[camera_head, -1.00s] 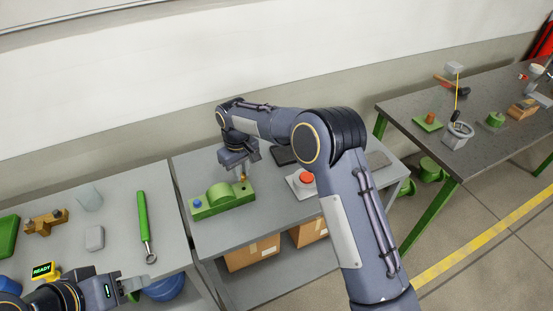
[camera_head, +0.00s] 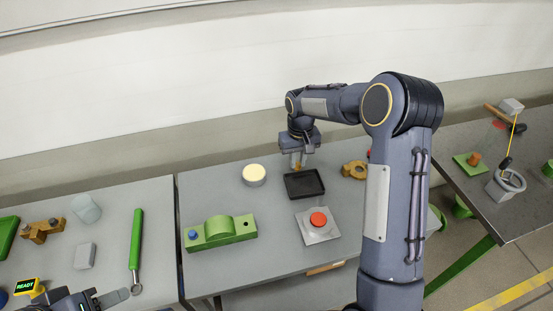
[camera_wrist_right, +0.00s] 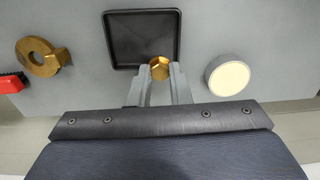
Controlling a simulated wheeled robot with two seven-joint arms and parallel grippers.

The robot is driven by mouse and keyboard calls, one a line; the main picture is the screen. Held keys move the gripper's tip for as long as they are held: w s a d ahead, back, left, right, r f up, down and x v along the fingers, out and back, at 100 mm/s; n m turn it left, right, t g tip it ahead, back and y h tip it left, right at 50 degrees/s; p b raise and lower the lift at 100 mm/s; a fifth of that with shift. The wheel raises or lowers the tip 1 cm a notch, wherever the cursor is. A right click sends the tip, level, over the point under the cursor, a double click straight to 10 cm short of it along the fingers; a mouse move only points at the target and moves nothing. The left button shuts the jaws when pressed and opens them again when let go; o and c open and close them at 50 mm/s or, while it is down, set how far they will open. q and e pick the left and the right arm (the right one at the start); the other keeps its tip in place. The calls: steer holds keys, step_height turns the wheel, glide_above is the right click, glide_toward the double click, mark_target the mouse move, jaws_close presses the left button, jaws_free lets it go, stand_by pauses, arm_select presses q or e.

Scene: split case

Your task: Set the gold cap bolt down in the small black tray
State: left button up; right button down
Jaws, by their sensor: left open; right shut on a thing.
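The gold cap bolt (camera_wrist_right: 160,68) is between the fingertips of my right gripper (camera_wrist_right: 160,74), which is shut on it; it also shows in the head view (camera_head: 296,167). The small black tray (camera_head: 289,190) lies on the middle table, square, shallow and empty. In the right wrist view the bolt overlaps the near rim of the tray (camera_wrist_right: 110,40). In the head view the bolt is at the tray's far edge; its height above the tray is hard to tell. My left gripper (camera_head: 122,297) is open and empty at the lower left, partly cut off.
A green block (camera_head: 220,238) with a blue knob and a bare hole sits left of the tray. A red button on a grey plate (camera_head: 322,238) is in front. A round cream-topped puck (camera_head: 254,173) and a brass ring-shaped part (camera_head: 354,169) flank the tray.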

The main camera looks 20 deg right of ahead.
steer(key=shift+s+a+f+b, duration=0.1)
steer(key=shift+s+f+b, duration=0.05)
steer(key=shift+f+b, duration=2.05)
steer(key=shift+f, duration=1.25)
steer(key=shift+f+b, duration=0.4)
steer(key=shift+f, duration=0.15)
steer(key=c, duration=1.3)
jaws_free()
steer(key=shift+o, duration=0.2)
